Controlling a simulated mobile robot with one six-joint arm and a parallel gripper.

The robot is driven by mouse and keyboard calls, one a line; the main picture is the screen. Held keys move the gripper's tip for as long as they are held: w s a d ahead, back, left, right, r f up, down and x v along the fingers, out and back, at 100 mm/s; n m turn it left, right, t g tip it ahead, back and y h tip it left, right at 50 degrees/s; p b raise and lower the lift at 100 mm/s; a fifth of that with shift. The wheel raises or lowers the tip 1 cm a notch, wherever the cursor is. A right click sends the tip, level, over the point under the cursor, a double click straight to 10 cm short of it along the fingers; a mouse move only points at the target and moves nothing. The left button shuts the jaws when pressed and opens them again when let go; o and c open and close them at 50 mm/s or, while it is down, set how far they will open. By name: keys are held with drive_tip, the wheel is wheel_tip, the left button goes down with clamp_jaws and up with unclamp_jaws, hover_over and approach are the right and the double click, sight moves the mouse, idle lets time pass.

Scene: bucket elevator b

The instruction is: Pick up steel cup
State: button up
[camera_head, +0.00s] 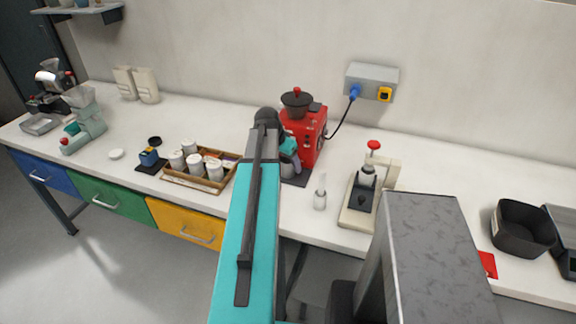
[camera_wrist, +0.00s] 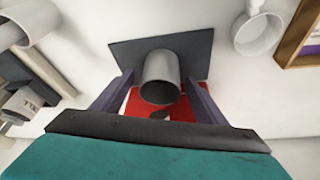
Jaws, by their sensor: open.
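The steel cup (camera_wrist: 162,72) is a plain grey cylinder in the wrist view. It is over a dark mat, in front of a red surface. My gripper (camera_wrist: 158,82) is open, with one dark finger on each side of the cup. I cannot tell whether either finger touches it. In the head view my gripper (camera_head: 294,162) is low in front of the red machine (camera_head: 308,135). My arm and gripper largely hide the cup there.
A wooden tray (camera_head: 222,182) with white canisters stands left of my gripper. A small white bottle (camera_head: 320,195) and a press with a red knob (camera_head: 365,195) stand to the right. The wall is behind the red machine. Clear counter lies between several items.

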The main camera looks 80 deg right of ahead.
drive_tip(key=shift+x, duration=1)
drive_tip(key=shift+r, duration=0.1)
drive_tip(key=c, duration=1.6)
drive_tip(key=shift+r, duration=0.1)
drive_tip(key=shift+r+b, duration=0.35)
drive_tip(key=shift+r, duration=0.25)
drive_tip(key=a+b, duration=0.1)
drive_tip(key=a, duration=0.3)
drive_tip(key=w+a+b, duration=0.1)
drive_tip(key=a, duration=0.3)
drive_tip(key=w+a+b, duration=0.1)
drive_tip(key=a, duration=0.2)
drive_tip(key=shift+w+a, duration=0.2)
drive_tip(key=shift+a, duration=0.2)
drive_tip(key=shift+f+b, duration=0.1)
drive_tip(key=shift+b, duration=0.75)
drive_tip(key=shift+b, duration=0.35)
drive_tip(key=b, duration=0.4)
drive_tip(key=shift+w+a, duration=0.15)
drive_tip(key=shift+a, duration=0.15)
